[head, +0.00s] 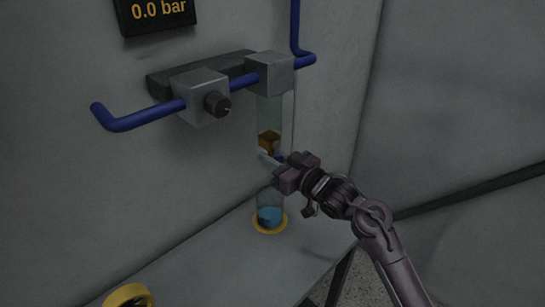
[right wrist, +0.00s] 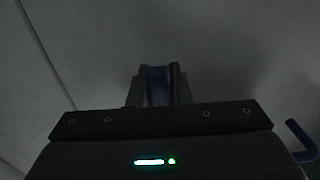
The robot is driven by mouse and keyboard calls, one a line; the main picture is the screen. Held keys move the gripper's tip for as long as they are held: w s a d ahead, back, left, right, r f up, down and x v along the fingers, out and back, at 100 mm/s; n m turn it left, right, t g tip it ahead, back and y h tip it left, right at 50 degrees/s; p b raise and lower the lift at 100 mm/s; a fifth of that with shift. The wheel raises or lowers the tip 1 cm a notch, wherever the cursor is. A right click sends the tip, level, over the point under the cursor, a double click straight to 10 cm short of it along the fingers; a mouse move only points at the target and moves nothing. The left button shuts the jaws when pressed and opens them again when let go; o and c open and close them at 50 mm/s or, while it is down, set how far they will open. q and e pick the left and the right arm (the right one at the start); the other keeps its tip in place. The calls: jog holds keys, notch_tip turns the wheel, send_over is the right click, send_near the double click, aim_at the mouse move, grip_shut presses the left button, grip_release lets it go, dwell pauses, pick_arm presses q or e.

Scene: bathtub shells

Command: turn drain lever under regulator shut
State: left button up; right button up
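The regulator (head: 202,97) is a grey block with a black knob on the blue pipe. To its right, a second grey block (head: 270,72) carries a clear bowl with an amber part (head: 268,140) inside. The small blue drain lever (head: 279,155) is just under this bowl, mostly hidden by my right gripper (head: 280,167). In the right wrist view, the right gripper's fingers (right wrist: 159,74) stand close on both sides of a dark blue piece (right wrist: 157,88), which fills the gap and looks like the lever. My left gripper is not in view.
A clear cup with blue liquid (head: 269,215) stands in a yellow ring (head: 270,227) on the ledge below. A display (head: 158,12) above reads 0.0 bar. The blue pipe (head: 137,119) runs along the wall. Another yellow ring (head: 128,296) lies at the lower left.

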grip_shut()
